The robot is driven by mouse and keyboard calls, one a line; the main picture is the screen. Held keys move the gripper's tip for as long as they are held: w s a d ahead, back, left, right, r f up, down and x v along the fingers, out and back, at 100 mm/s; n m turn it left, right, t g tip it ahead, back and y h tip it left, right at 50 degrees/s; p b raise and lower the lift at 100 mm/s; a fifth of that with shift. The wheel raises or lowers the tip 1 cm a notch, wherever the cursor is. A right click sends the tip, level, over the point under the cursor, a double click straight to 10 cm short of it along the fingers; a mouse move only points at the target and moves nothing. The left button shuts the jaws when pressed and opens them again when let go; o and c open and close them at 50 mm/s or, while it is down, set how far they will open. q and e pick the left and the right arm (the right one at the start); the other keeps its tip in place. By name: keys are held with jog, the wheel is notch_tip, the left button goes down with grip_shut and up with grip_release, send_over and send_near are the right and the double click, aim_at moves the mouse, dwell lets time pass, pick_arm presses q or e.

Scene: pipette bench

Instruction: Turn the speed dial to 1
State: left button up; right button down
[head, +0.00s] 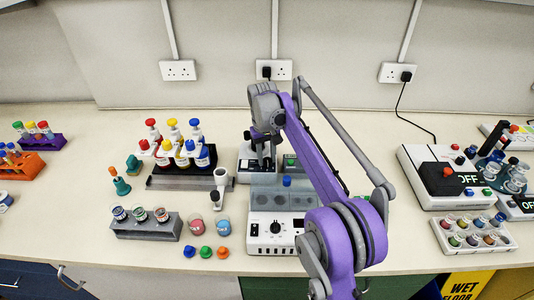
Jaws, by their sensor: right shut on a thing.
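My right gripper (262,158) is at the small grey-and-white rear device (246,174), behind the middle of the bench. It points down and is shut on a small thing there. The fingers hide that thing, so I cannot tell whether it is a dial. In front stands a white box (262,242) with a clear lid. Its front carries a black round dial (275,227) with marks around it; nothing touches this dial. The marks are too small to read. My left gripper is not in view.
A bottle rack (165,183) and a grey jar rack (135,232) stand to the left. Loose coloured caps (205,251) lie near the front edge. White machines with OFF displays (420,160) and a vial tray (505,242) are at right. My right arm crosses the centre right.

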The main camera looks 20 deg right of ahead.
aim_at(265, 159)
jog(key=m+p, duration=0.1)
jog(key=m, duration=0.4)
jog(key=shift+w+r+m+p, duration=0.1)
jog(key=shift+r+m+p, duration=0.05)
jog(key=shift+m+p, duration=0.15)
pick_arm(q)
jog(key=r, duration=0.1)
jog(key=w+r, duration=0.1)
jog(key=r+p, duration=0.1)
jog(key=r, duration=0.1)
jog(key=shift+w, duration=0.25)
pick_arm(e)
jog(key=m, duration=0.5)
jog(key=shift+m, duration=0.4)
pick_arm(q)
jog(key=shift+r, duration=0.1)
pick_arm(e)
jog(key=c, duration=0.5)
grip_release()
